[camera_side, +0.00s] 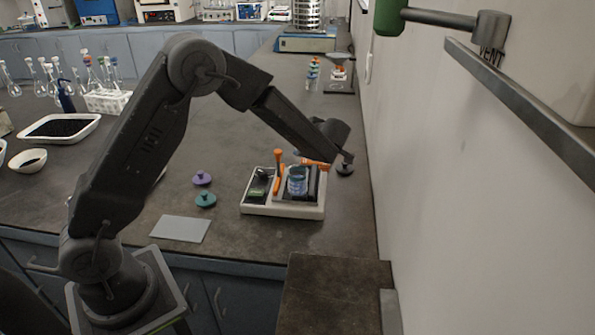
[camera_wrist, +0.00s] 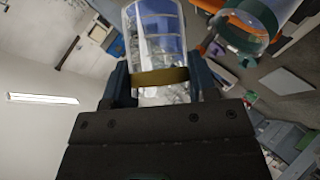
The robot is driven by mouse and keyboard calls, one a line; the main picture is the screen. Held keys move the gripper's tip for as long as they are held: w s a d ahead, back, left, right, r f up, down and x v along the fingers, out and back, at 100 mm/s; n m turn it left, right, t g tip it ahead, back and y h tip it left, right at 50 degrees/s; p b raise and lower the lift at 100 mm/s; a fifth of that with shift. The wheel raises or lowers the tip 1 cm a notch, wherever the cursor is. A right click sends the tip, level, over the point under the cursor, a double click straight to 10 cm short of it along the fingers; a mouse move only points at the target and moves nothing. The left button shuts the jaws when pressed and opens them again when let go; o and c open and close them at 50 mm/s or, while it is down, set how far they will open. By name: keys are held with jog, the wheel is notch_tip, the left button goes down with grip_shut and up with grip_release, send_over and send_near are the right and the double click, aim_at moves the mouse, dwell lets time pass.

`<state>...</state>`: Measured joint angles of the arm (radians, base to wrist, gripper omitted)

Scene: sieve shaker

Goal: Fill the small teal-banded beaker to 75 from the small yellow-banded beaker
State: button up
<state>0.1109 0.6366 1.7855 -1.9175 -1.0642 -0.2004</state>
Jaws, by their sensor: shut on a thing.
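My gripper (camera_wrist: 160,85) is shut on the small yellow-banded beaker (camera_wrist: 153,35), a clear cup with a yellow-brown band between the fingers. The wrist view is strongly tilted, with wall and ceiling light at its left. Something pale and glinting shows inside the held beaker; its level cannot be read. A clear beaker with a teal band (camera_wrist: 239,40) is to its right in the wrist view, apart from it. In the side view a clear bluish beaker (camera_side: 297,182), likely the teal-banded one, stands upright in a pale tray below my gripper (camera_side: 338,158). The held beaker is not clearly visible there.
The pale tray (camera_side: 283,211) also holds orange-handled tools (camera_side: 278,165). A purple lid (camera_side: 202,179), a teal lid (camera_side: 206,199) and a grey mat (camera_side: 180,228) lie to its left. The wall is close on the right. Bare bench lies behind the tray.

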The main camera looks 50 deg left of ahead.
jog(key=shift+s+f+n+t+y, duration=0.1)
jog(key=shift+f+n+t+y, duration=0.25)
jog(key=shift+f+t, duration=0.2)
dwell(1.8)
jog(key=shift+s+d+r+n+t+y+p, duration=0.1)
jog(key=shift+s+r+n+t+y+p, duration=0.1)
jog(key=shift+n+t+y+p, duration=0.3)
dwell(3.0)
jog(key=shift+w+f+m+g+h, duration=0.1)
jog(key=shift+w+m+g+h, duration=0.25)
jog(key=shift+g+h, duration=0.1)
jog(key=shift+r+m+g+h, duration=0.4)
jog(key=shift+r+m+g, duration=0.1)
jog(key=shift+g, duration=0.1)
